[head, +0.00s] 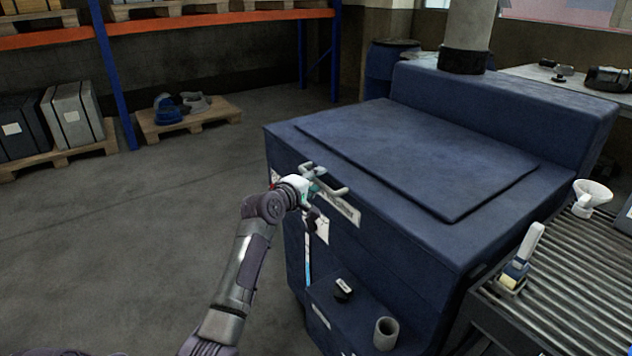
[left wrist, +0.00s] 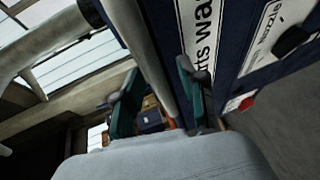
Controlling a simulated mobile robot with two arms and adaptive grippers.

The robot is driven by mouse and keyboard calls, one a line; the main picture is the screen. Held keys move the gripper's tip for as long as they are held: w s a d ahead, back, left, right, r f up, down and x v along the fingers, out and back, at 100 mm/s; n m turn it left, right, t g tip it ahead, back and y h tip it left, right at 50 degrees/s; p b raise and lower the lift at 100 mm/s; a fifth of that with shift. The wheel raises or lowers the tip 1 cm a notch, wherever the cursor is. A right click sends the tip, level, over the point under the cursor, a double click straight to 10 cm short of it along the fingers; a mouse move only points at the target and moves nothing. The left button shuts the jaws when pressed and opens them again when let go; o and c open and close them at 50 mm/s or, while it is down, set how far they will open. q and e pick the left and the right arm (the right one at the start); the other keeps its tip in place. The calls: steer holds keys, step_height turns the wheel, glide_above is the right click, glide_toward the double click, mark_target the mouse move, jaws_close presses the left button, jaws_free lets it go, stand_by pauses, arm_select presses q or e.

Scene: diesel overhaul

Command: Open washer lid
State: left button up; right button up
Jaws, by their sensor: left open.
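The parts washer is a large dark blue cabinet (head: 385,235) with a flat lid (head: 420,155) lying shut on its top. A grey bar handle (head: 340,191) sticks out at the upper front edge. My left gripper (head: 314,190) is at this handle, and its fingers are partly hidden there. In the left wrist view the two green fingers of the left gripper (left wrist: 157,80) stand apart, with the grey handle bar (left wrist: 150,55) running between them. I cannot tell whether either finger touches the bar. My right gripper is out of view.
A roller conveyor (head: 575,270) with a brush (head: 522,258) and a white funnel-like part (head: 592,194) adjoins the washer at right. A low blue ledge (head: 355,320) at the front carries a grey cup (head: 387,333). The floor (head: 120,240) at left is clear up to the pallets.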

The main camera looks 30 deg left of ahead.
arm_select(q)
jaws_close()
stand_by(0.4)
